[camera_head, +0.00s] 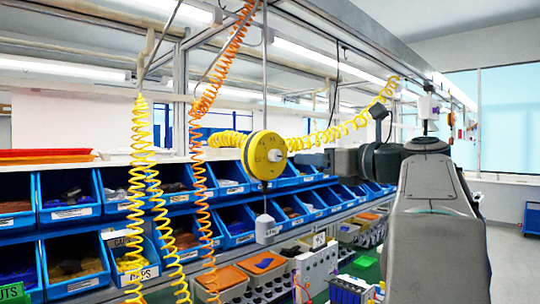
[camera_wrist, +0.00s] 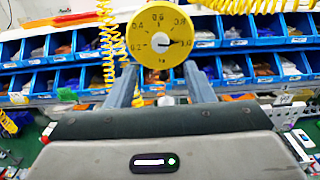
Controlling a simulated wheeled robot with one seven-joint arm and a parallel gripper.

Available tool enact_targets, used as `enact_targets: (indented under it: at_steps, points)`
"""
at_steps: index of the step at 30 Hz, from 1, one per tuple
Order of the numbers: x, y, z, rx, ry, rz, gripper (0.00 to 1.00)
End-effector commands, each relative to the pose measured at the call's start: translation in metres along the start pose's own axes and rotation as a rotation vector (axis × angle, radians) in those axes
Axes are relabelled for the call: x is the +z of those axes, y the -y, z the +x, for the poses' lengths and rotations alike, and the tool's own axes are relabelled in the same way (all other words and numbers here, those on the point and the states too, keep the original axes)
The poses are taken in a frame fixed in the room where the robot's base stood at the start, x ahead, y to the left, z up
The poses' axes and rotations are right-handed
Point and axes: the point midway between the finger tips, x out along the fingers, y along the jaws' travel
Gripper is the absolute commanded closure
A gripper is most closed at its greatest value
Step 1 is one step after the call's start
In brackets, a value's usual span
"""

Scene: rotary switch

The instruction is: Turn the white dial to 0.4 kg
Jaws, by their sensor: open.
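A yellow round balancer (camera_head: 256,156) hangs from the overhead rail. Its face carries the small white dial (camera_head: 276,155), which also shows in the wrist view (camera_wrist: 160,43) at the centre of the yellow face. A dark pointer on the dial points right, at the small marks on that side. The 0.4 mark (camera_wrist: 138,26) is at the upper left of the face, 0.2 at the left and 0.6 at the top. My gripper (camera_wrist: 160,73) is open, its two fingers pointing at the face from either side below it. In the head view my gripper (camera_head: 309,158) is just right of the balancer. Contact cannot be told.
Yellow coiled hoses (camera_head: 140,190) and an orange one (camera_head: 203,180) hang to the left. Blue bins (camera_head: 70,215) of parts fill the shelves behind. A grey hanging box (camera_head: 265,228) is below the balancer. The space around my gripper looks clear.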

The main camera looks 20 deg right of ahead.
Motion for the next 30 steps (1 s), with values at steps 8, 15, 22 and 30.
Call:
enact_targets:
  at_steps: [8, 15, 22, 30]
  points:
    - [0.001, 0.001, 0.059, 0.002, -0.002, 0.002, 0.52]
    - [0.000, 0.000, 0.087, 0.000, -0.002, 0.000, 0.52]
    - [-0.001, 0.000, 0.093, -0.001, -0.002, -0.001, 0.52]
    - [-0.001, 0.000, 0.092, -0.001, -0.002, -0.001, 0.88]
